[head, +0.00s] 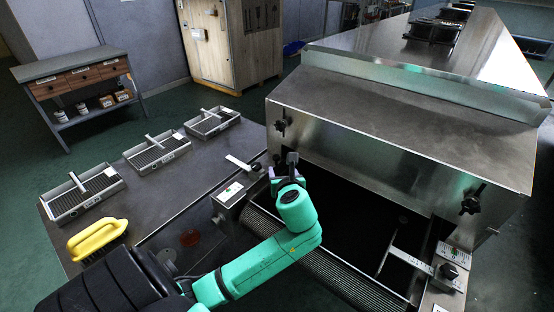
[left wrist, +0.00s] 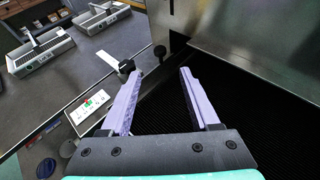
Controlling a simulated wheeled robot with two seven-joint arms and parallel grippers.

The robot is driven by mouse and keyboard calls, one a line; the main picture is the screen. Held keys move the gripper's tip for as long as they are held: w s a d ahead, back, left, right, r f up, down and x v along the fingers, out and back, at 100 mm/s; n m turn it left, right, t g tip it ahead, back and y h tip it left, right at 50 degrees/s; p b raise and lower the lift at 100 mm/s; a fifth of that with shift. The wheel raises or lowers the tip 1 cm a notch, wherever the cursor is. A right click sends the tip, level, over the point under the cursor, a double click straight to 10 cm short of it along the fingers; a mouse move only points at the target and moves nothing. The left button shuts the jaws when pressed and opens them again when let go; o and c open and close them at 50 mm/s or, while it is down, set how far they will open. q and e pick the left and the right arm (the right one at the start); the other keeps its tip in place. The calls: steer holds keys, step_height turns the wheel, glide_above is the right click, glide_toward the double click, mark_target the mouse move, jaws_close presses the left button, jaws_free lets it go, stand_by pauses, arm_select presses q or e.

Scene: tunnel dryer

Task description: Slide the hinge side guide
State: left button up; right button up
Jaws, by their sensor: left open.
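A silver flat guide bar (head: 240,162) with a dark knob (head: 257,167) lies at the left side of the dryer opening; the bar (left wrist: 107,58) and knob (left wrist: 126,67) also show in the left wrist view, close to the left fingertip. A second bar (head: 410,260) with a scale plate and black knob (head: 449,270) is at the right side. Which one is the hinge side guide, I cannot tell. My left gripper (head: 286,172) is open and seems empty, above the left part of the opening. Its purple fingers (left wrist: 157,84) spread wide over the dark belt. My right gripper is not in view.
The steel dryer hood (head: 400,120) rises just beyond my gripper, with black knobs on its front. A grey table (head: 165,195) on the left carries several mesh trays and a yellow-handled brush (head: 97,237).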

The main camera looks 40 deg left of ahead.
mark_target(277, 158)
arm_select(q)
steer(key=b+x, duration=0.1)
steer(key=x, duration=1.2)
steer(key=shift+s, duration=0.1)
steer(key=shift+c, duration=0.4)
jaws_close()
steer(key=shift+d, duration=0.15)
